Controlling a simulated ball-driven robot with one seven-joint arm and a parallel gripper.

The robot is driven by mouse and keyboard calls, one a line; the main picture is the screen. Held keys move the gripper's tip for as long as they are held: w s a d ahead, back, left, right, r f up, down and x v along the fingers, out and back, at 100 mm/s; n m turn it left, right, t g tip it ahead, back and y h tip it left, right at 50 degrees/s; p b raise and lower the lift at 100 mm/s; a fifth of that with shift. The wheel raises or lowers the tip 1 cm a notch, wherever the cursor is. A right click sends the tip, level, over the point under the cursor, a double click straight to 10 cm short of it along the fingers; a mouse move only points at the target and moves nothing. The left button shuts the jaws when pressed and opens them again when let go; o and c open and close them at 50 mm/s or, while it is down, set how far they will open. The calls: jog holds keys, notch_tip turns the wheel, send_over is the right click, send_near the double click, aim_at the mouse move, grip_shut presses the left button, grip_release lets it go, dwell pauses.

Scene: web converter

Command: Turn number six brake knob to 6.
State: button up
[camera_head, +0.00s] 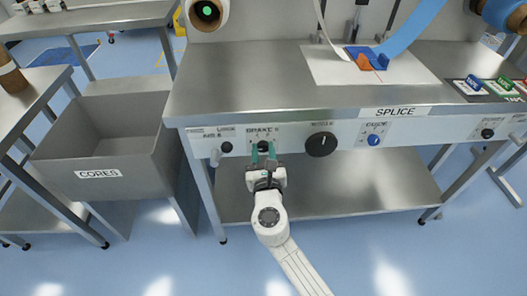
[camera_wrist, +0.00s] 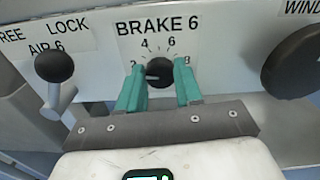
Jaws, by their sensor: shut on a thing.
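The number six brake knob is a small black dial (camera_wrist: 160,71) under the label "BRAKE 6" in the wrist view. The numbers 2, 4, 6 and 8 run around it. Its pale pointer mark shows on its left side, toward the 2 side of the scale. My gripper (camera_wrist: 161,80) has teal fingers to the left and right of the knob and is shut on it. In the head view my gripper (camera_head: 263,155) is at the BRAKE label on the table's front panel, and its fingers partly hide the knob.
A black lever (camera_wrist: 54,68) labelled AIR 6 is close on the left. A large black knob (camera_head: 321,144) is on the right, with a blue knob (camera_head: 374,140) beyond. The CORES bin (camera_head: 110,150) stands left of the table. The floor in front is clear.

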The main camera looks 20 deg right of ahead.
jog(key=shift+f+m, duration=0.1)
jog(key=shift+m, duration=0.2)
jog(key=m+b, duration=0.3)
jog(key=m, duration=0.1)
jog(key=shift+f+b, duration=0.1)
jog(key=shift+b, duration=0.2)
jog(key=m+b, duration=0.3)
jog(key=m, duration=0.3)
jog(key=shift+d+f, duration=0.1)
jog(key=m+b, duration=0.4)
jog(key=m, duration=0.1)
jog(key=m+b, duration=0.3)
jog(key=m, duration=0.2)
jog(key=shift+d+m+b, duration=0.1)
jog(key=shift+m+b, duration=0.25)
jog(key=shift+m, duration=0.05)
jog(key=o, duration=1)
jog(key=shift+o, duration=0.2)
jog(key=shift+s, duration=0.1)
